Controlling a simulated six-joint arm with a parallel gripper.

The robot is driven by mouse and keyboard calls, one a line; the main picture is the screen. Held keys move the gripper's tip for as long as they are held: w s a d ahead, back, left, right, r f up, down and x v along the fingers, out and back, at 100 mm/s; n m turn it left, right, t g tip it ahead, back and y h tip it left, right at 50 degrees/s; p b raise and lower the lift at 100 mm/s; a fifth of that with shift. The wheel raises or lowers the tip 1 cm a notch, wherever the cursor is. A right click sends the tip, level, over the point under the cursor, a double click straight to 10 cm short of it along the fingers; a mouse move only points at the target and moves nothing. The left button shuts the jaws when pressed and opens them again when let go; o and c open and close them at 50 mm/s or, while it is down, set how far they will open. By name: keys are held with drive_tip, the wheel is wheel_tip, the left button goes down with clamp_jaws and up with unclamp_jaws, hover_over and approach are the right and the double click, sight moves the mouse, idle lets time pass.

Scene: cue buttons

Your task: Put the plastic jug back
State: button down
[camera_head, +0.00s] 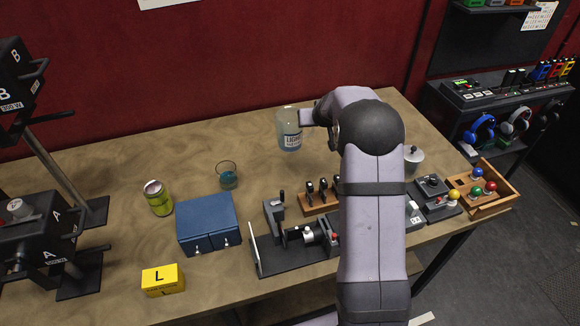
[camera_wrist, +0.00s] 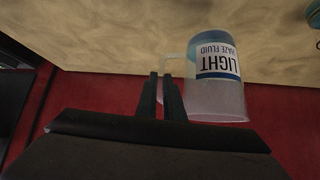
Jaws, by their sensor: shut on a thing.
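The plastic jug (camera_head: 288,128) is a clear jug with blue fluid at its bottom and a white and blue "LIGHT HAZE FLUID" label. It is near the back of the table in the head view, roughly upright. I cannot tell whether its base touches the tabletop. My gripper (camera_head: 312,117) is at the jug's right side, partly hidden by my arm. In the wrist view the jug (camera_wrist: 217,90) appears upside down, and my gripper's fingers (camera_wrist: 161,92) are shut on its handle (camera_wrist: 173,63).
My arm partly hides control devices and a lidded pot (camera_head: 413,160). The table's back left is clear.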

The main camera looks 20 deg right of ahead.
idle(0.3)
wheel_tip(320, 180, down, 6)
drive_tip(key=b, duration=0.3)
drive_tip(key=shift+f, duration=0.15)
drive_tip(key=shift+f+b, duration=1.25)
drive_tip(key=shift+f, duration=0.6)
drive_tip(key=shift+f, duration=0.15)
drive_tip(key=c, duration=1.9)
unclamp_jaws()
drive_tip(key=shift+o, duration=0.2)
